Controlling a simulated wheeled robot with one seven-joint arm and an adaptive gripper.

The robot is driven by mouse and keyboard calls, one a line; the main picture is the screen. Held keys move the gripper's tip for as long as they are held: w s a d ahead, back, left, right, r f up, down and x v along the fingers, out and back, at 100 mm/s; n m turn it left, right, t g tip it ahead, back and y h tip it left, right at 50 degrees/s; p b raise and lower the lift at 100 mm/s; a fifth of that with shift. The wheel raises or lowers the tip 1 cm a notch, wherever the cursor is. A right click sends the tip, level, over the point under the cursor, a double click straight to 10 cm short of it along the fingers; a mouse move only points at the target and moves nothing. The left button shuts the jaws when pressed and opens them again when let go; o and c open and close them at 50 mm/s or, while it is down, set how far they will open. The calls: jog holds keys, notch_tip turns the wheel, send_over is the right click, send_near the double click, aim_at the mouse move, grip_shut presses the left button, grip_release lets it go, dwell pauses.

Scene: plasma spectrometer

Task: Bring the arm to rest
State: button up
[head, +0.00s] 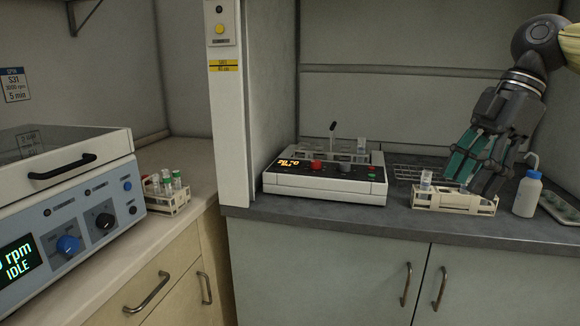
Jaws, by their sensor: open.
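My gripper (476,168) is at the right in the head view, pointing down with its fingers spread. It is just above and behind the right part of a small cream rack (453,203) on the dark bench. A clear vial (425,180) stands in the left end of that rack, apart from my fingers. I see nothing held between the fingers. My gripper partly hides the rack's right part and the bench behind it; whether the fingertips touch the rack I cannot tell.
A heater block (326,184) with a display is left of the rack, and a wire rack (408,172) lies behind. A centrifuge (65,205) and tube rack (167,195) are far left.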

jog(key=w+a+f+m, duration=0.2)
jog(key=a+f, duration=0.2)
jog(key=f, duration=0.3)
jog(key=w+a+f+m+g+y, duration=0.1)
jog(key=w+a+f, duration=0.15)
jog(key=f, duration=0.55)
jog(key=w+a+f+m, duration=0.2)
jog(key=a+f, duration=0.3)
jog(key=f, duration=0.2)
jog(key=s+a+f+m, duration=0.2)
jog(key=a+f+m, duration=0.1)
jog(key=f, duration=0.9)
jog(key=s+a+f+m, duration=0.2)
jog(key=f+m, duration=0.1)
jog(key=f, duration=1)
jog(key=s+d+f+m+t+h, duration=0.15)
jog(key=s+f+m, duration=0.25)
jog(key=s+f, duration=0.6)
jog(key=s+d+f+m+g+h, duration=0.1)
jog(key=s+d+f+m+h, duration=0.15)
jog(key=s+f, duration=0.8)
jog(key=s+d+f+m+t+h, duration=0.1)
jog(key=s+d+f+m+h, duration=0.1)
jog(key=s+d+f, duration=0.35)
notch_tip(320, 180, up, 16)
jog(key=p, duration=1.6)
jog(key=shift+s+f, duration=0.15)
jog(key=shift+f, duration=0.05)
